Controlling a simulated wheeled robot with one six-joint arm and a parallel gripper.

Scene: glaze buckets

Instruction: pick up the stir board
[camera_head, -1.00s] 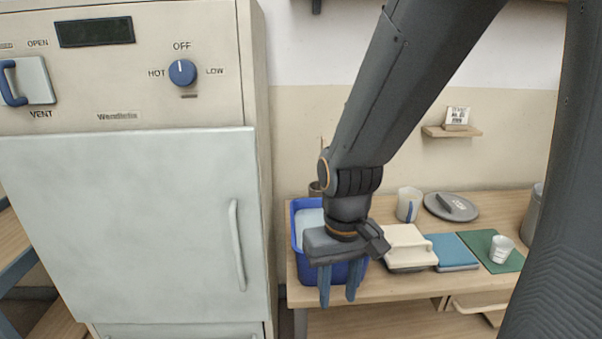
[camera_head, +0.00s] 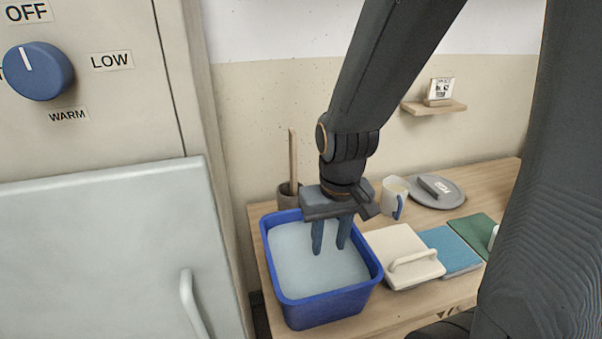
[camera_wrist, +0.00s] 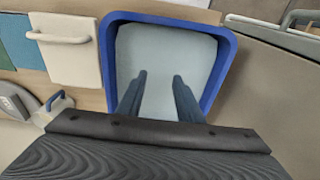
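The stir board (camera_head: 293,158) appears as a thin wooden strip standing upright in a dark round holder (camera_head: 286,199), behind the blue bucket (camera_head: 327,309) at the table's back left. Its lower end is hidden inside the holder. My gripper (camera_head: 329,247) points down over the bucket, to the right and in front of the stir board, with its two fingers apart and nothing between them. In the wrist view the open fingers (camera_wrist: 159,79) show over the pale liquid in the bucket (camera_wrist: 230,75); the stir board is not seen there.
A large cabinet (camera_head: 90,255) with a door handle stands close on the left. Right of the bucket are a cream lidded box (camera_head: 393,244), a blue pad (camera_head: 450,250), a green pad (camera_head: 473,228), a mug (camera_head: 394,197) and a grey disc (camera_head: 437,193). A small shelf (camera_head: 434,107) is on the wall.

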